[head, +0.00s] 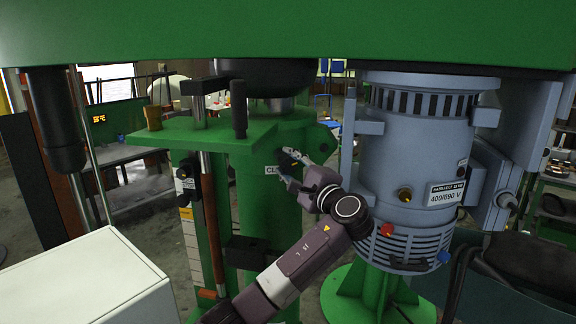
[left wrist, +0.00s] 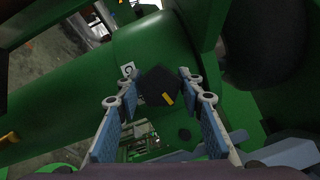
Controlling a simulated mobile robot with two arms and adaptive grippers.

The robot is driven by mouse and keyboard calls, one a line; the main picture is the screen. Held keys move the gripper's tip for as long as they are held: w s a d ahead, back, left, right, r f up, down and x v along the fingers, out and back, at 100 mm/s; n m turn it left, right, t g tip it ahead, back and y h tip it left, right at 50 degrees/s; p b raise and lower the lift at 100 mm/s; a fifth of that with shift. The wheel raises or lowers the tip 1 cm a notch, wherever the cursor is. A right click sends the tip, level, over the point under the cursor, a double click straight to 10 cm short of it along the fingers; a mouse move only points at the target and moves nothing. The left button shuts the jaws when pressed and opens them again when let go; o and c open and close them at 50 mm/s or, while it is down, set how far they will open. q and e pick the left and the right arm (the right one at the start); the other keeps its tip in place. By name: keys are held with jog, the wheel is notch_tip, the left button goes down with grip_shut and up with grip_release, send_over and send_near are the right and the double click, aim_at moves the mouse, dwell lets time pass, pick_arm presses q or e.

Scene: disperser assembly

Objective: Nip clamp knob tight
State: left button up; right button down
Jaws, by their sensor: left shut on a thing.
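The clamp knob (left wrist: 158,85) is a dark, faceted knob with a yellow mark, seen in the left wrist view against the green column (left wrist: 155,48). My left gripper (left wrist: 157,80) has its two blue-padded fingers on either side of it and is shut on it. In the head view my left gripper (head: 288,168) reaches the green column (head: 258,215) beside a white label (head: 272,170) that begins with "CL". The knob is too small or hidden to make out there. My right gripper is not in view.
A grey-blue motor (head: 415,150) stands close to the right of my left arm. A green beam (head: 290,35) spans the top. A green bracket plate (head: 195,133) juts out left of the column. A white box (head: 85,285) fills the lower left.

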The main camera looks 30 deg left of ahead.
pick_arm(q)
jog(key=m+t, duration=0.1)
jog(key=m, duration=0.4)
jog(key=shift+f, duration=0.1)
jog(key=m+t, duration=0.1)
jog(key=m, duration=0.2)
jog(key=m+t, duration=0.1)
jog(key=m, duration=0.2)
jog(key=shift+m, duration=0.3)
jog(key=m, duration=0.3)
jog(key=m+t+h, duration=0.1)
jog(key=m, duration=0.2)
jog(key=shift+m+t, duration=0.3)
jog(key=shift+m+t+h, duration=0.3)
jog(key=shift+m+h, duration=0.1)
jog(key=shift+m, duration=1)
jog(key=shift+m+t+h, duration=0.3)
jog(key=shift+m+h, duration=0.1)
jog(key=shift+m, duration=1)
jog(key=shift+f, duration=0.1)
jog(key=o, duration=1.1)
